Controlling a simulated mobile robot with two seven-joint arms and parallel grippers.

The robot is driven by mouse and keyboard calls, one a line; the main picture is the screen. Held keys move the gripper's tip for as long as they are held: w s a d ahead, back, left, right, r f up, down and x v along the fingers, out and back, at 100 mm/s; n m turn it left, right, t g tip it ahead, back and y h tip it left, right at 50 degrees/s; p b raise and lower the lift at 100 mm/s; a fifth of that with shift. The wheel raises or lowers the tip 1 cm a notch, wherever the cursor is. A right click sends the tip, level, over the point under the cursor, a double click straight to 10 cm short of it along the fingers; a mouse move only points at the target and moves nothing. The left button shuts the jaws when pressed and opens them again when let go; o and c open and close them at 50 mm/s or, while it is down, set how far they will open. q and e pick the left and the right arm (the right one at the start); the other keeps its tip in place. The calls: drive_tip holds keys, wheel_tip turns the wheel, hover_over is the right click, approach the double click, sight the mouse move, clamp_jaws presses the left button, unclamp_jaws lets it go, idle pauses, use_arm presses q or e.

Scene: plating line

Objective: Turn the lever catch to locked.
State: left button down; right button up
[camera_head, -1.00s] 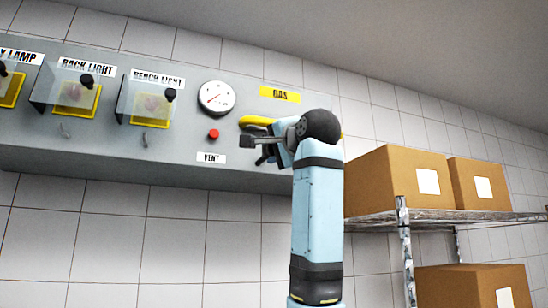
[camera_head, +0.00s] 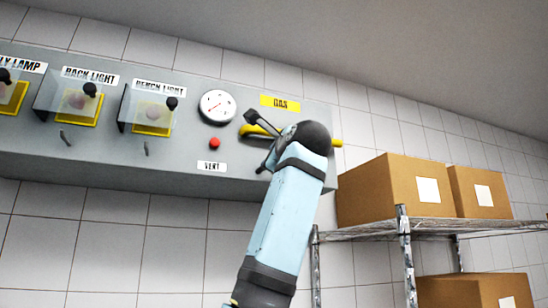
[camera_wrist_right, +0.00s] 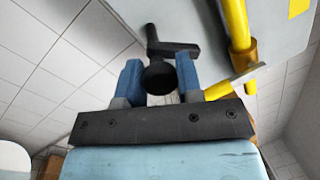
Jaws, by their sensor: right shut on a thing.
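The lever catch shows in the right wrist view as a black crank (camera_wrist_right: 178,49) with a round knob towards the camera. The knob is between the two blue fingers of my right gripper (camera_wrist_right: 159,77), which is shut on it. In the head view my right gripper (camera_head: 266,146) is at the panel below the GAS label (camera_head: 280,102). My wrist hides part of that spot, and I cannot tell the catch from the dark gripper parts there. My left gripper is not in view.
A yellow gas handle (camera_wrist_right: 236,25) is close beside the catch. The grey panel (camera_head: 190,170) carries a gauge (camera_head: 217,107), a red button (camera_head: 215,143) and several covered switches to the left. Cardboard boxes (camera_head: 390,190) stand on a metal rack (camera_head: 440,226) at right.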

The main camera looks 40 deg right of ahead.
drive_tip(key=shift+m, duration=0.4)
drive_tip(key=o, duration=0.9)
drive_tip(key=shift+s, duration=0.1)
drive_tip(key=shift+s+f, duration=0.1)
drive_tip(key=shift+s, duration=0.1)
drive_tip(key=b+v, duration=0.4)
drive_tip(key=v, duration=0.9)
drive_tip(key=shift+s+a, duration=0.15)
drive_tip(key=shift+s, duration=0.05)
drive_tip(key=shift+w+f, duration=0.1)
